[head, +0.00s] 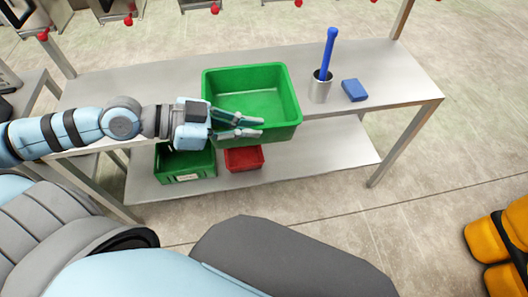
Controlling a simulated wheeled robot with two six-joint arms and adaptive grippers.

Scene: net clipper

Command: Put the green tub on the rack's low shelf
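The large green tub (249,99) is empty and sits at the front of the table top, its near side reaching past the table's front edge. Whether it rests on the top or is raised is unclear. My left gripper (262,126) is at the tub's near rim, one finger towards the inside and the other outside the near wall. A small gap shows between the fingers; whether they press the wall is not clear. The low shelf (310,149) lies under the table top. My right gripper is out of view.
On the low shelf stand a smaller green bin (184,165) with a label and a red bin (244,158); the shelf's right part is clear. On the table top (390,65) are a metal cup (319,90) with a blue-handled tool (329,52) and a blue block (354,90).

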